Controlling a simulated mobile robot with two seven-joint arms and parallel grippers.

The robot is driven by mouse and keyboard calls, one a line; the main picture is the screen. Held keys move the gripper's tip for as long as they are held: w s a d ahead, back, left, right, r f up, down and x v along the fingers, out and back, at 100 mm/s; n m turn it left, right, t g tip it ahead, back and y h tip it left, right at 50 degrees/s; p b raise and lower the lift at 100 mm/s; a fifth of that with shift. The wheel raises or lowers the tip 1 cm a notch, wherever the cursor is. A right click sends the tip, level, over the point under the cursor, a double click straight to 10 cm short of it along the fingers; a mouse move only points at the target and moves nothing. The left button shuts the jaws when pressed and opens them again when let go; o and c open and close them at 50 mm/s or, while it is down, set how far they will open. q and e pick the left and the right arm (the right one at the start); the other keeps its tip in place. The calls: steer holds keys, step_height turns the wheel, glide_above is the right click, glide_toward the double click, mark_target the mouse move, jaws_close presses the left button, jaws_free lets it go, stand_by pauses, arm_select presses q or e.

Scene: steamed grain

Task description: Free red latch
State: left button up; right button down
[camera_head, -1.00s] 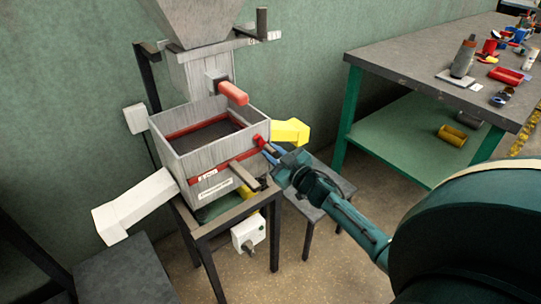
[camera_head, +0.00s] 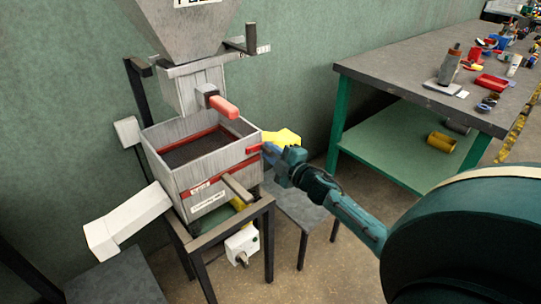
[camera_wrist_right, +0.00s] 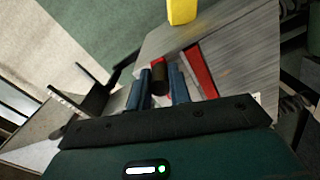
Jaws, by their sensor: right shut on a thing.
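In the right wrist view the gripper (camera_wrist_right: 161,87) is shut on a short dark cylinder (camera_wrist_right: 159,76), which looks like the latch's knob in shadow. The red band (camera_wrist_right: 201,70) runs just beside the fingers there. The gripper hides part of the latch in the head view. My left gripper is not in view.
A yellow chute (camera_head: 283,137) sticks out close behind my right gripper. A red-handled lever (camera_head: 223,106) is above the open box, and a bar (camera_head: 238,188) juts out below the latch. A white chute (camera_head: 125,221) slopes left. A cluttered workbench (camera_head: 400,85) stands right.

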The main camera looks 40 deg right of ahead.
steer(key=shift+r+n, duration=0.4)
steer(key=shift+n, duration=0.5)
steer(key=c, duration=1.3)
jaws_free()
steer(key=s+d, duration=0.1)
steer(key=s, duration=1.2)
